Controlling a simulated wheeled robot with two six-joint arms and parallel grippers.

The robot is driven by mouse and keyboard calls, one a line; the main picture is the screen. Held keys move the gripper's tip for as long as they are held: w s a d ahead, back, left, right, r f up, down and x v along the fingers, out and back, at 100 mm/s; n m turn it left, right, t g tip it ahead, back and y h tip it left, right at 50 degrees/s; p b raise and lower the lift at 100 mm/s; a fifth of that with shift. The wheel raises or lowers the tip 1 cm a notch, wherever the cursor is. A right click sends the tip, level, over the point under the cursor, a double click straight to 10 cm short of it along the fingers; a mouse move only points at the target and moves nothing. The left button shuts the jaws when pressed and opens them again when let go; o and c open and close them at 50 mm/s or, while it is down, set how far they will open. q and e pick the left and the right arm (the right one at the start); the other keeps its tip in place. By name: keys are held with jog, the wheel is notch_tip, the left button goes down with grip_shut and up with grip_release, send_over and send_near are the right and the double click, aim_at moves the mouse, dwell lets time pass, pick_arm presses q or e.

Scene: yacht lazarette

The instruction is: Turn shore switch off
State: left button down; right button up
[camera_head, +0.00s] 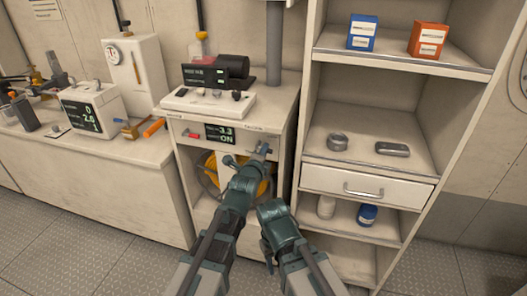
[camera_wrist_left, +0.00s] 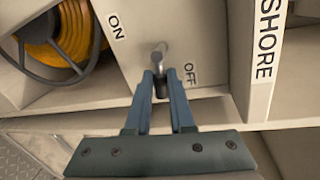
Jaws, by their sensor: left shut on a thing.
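The shore switch lever (camera_wrist_left: 158,56) shows in the left wrist view as a small metal stub on a pale panel, between the ON label (camera_wrist_left: 116,26) and the OFF label (camera_wrist_left: 190,73). My left gripper (camera_wrist_left: 161,84) is shut on the lever, its two blue-grey fingers on either side. In the head view my left gripper (camera_head: 262,149) is at the right front of the cabinet, and the lever is mostly hidden. The display (camera_head: 220,133) beside it reads 3.3 ON. My right arm is folded low in the middle; its fingers are not clear.
A SHORE label (camera_wrist_left: 267,38) is on the upright edge by the switch. A yellow cable reel (camera_head: 212,174) sits in the opening below the display. An open shelf with a drawer (camera_head: 368,186) stands close on the right. A worktop with devices (camera_head: 92,107) is at the left.

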pick_arm(q)
jog(key=shift+r+n, duration=0.3)
jog(key=shift+n, duration=0.6)
pick_arm(e)
jog(key=shift+r, duration=0.35)
pick_arm(q)
jog(key=c, duration=0.8)
grip_release()
